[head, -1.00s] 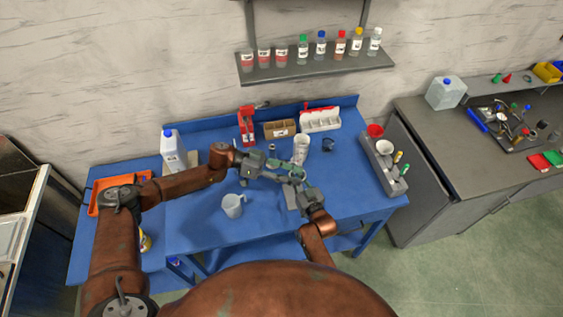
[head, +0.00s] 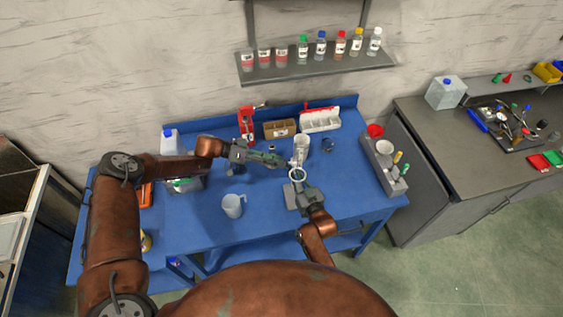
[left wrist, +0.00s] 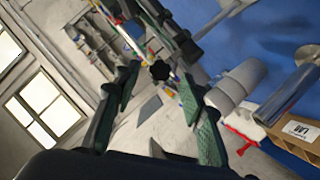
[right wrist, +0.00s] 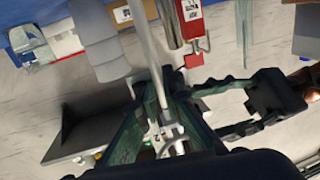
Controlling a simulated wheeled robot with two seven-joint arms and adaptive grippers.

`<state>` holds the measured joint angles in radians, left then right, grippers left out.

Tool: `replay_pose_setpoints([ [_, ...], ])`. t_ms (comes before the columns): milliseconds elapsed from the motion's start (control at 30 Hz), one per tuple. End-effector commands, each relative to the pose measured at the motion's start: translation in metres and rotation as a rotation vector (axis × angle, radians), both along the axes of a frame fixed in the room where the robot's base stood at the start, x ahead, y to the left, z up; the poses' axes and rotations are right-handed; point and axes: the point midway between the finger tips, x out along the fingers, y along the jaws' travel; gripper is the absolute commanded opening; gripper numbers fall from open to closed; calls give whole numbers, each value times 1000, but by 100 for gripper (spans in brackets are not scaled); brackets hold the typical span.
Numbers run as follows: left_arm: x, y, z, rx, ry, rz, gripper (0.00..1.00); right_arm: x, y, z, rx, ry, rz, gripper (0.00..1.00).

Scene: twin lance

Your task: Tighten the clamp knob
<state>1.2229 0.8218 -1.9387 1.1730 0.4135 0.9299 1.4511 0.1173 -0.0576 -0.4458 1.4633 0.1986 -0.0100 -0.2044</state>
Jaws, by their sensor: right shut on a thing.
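A black star-shaped knob (left wrist: 159,70) shows in the left wrist view, framed between the spread fingers of my left gripper (head: 280,160) but farther off. My left gripper is open and empty, left of the stand in the head view. A pale ring (head: 297,174) shows just beyond my right gripper (head: 299,184), above a grey base plate (head: 292,198). In the right wrist view, a thin metal rod (right wrist: 150,50) runs down to my right gripper, which is shut on a pale metal clamp piece (right wrist: 171,130). The fingers hide part of it, and the knob is not clear there.
A white cylinder (head: 301,148) stands just behind the grippers. A clear mug (head: 233,205) stands front left.

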Motion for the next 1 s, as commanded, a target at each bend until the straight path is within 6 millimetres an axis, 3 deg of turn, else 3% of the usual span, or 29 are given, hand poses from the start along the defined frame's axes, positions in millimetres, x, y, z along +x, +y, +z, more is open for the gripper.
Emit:
replay_pose_setpoints([
  [200, 2, -18, -6, 1, -2, 0, 38, 0, 0, 0, 0, 1, 0, 0],
  [500, 2, -20, -6, -1, -1, 0, 37, 0, 0, 0, 0, 1, -1, 0],
  [1000, 2, -20, -7, 0, -1, 1, 3, 0, 0, 0, 0, 1, 0, 0],
])
